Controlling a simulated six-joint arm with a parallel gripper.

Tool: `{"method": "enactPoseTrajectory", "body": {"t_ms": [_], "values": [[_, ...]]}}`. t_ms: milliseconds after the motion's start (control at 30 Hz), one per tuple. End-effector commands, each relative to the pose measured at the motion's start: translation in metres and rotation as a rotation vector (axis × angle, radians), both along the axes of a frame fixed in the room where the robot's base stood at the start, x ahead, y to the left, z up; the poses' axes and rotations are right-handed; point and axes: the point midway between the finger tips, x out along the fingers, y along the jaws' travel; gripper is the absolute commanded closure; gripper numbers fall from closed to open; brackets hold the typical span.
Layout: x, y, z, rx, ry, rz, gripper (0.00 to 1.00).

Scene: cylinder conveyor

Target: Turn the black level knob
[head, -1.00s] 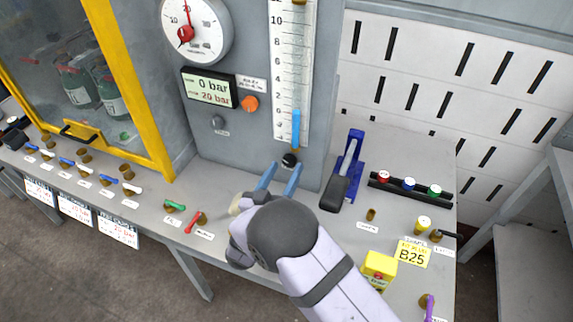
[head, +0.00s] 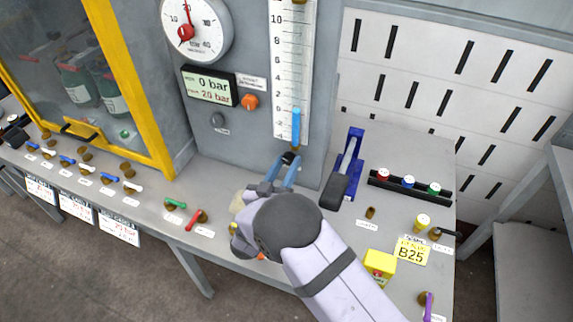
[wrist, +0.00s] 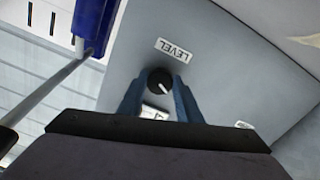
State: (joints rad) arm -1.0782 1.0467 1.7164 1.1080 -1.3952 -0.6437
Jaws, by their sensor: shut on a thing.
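The black level knob (head: 289,156) is on the lower part of the grey panel, just under the foot of the level scale. In the wrist view the knob (wrist: 160,80) sits between the two blue fingers, and its white mark points to the lower right. The label "LEVEL" (wrist: 174,50) is beside it, upside down. My gripper (head: 283,165) is shut on the knob, with a finger on each side; it also shows in the wrist view (wrist: 159,88). The fingers partly hide the knob in the head view.
The level scale (head: 292,70) shows a blue column near its bottom. A pressure display (head: 209,86), an orange knob (head: 249,102) and a grey knob (head: 217,120) are to the left. A blue lever with a black grip (head: 345,165) stands close on the right.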

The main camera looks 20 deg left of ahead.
Motion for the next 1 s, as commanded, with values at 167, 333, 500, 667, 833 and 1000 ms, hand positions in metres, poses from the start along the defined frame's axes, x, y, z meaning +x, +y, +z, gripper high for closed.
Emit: {"method": "enactPoseTrajectory", "body": {"t_ms": [167,333,500,667,833,1000], "values": [[-0.0001,0.0,0.0006,-0.061,0.0,0.0,0.91],[-0.0001,-0.0002,0.0009,-0.168,0.001,0.0,0.91],[-0.0002,-0.0005,0.0011,-0.302,0.001,0.0,0.91],[-0.0001,-0.0006,0.0015,-0.425,0.0,0.001,0.91],[-0.0002,-0.0007,0.0014,-0.535,0.0,0.001,0.91],[-0.0003,-0.0009,0.0009,-0.609,0.0,0.001,0.91]]}}
